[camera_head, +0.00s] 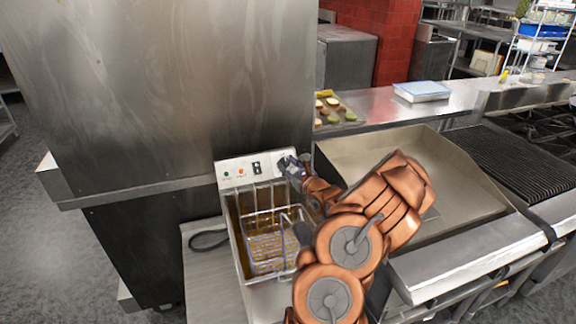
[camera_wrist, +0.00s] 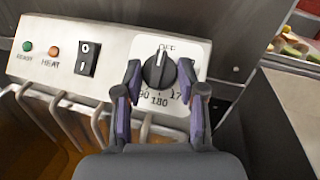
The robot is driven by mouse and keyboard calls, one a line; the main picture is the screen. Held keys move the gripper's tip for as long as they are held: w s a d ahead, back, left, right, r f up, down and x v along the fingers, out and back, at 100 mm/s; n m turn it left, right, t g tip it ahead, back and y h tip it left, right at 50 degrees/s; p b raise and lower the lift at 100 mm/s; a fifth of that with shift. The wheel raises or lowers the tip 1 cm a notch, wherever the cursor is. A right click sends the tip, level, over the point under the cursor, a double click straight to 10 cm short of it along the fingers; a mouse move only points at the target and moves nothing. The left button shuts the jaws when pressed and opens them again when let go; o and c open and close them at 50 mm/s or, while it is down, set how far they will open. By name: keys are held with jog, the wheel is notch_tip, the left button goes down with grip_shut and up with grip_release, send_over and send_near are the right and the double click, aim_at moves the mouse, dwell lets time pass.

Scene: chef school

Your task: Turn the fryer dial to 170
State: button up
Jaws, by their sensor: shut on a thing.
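The fryer's control panel (camera_head: 236,171) sits at the back of the fryer, above the oil and wire basket (camera_head: 270,248). In the wrist view, the black dial (camera_wrist: 159,72) is on a white plate with OFF at the top and numbers including 180 along the bottom. The dial's white mark points up, close to OFF. My gripper (camera_wrist: 160,76) has one finger on each side of the dial and is shut on it. In the head view, my gripper (camera_head: 290,166) covers the dial. The numbers at the lower left and right are partly hidden by my fingers.
A black 0/1 rocker switch (camera_wrist: 87,58), an orange HEAT light (camera_wrist: 55,53) and a green READY light (camera_wrist: 27,47) sit left of the dial. A steel wall (camera_head: 165,90) rises behind the panel.

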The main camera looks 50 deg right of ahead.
jog(key=c, duration=0.4)
jog(key=shift+w+a+m+h+b, duration=0.1)
jog(key=shift+m+h+b, duration=0.7)
jog(key=shift+m+h, duration=0.25)
jog(key=shift+a+r+m+g+h+p, duration=0.15)
jog(key=shift+m+g+h+p, duration=0.25)
jog(key=shift+m+h+p, duration=0.5)
jog(key=shift+r+m+p, duration=0.1)
jog(key=shift+m+p, duration=0.55)
jog(key=shift+m, duration=0.1)
jog(key=m+g+h+p, duration=0.1)
jog(key=m+h+p, duration=0.1)
jog(key=shift+m+g, duration=0.3)
jog(key=shift+g, duration=0.1)
jog(key=shift+m+h+p, duration=0.25)
jog(key=shift+m+p, duration=0.05)
jog(key=shift+p, duration=0.05)
jog(key=o, duration=1.1)
jog(key=shift+f, duration=0.2)
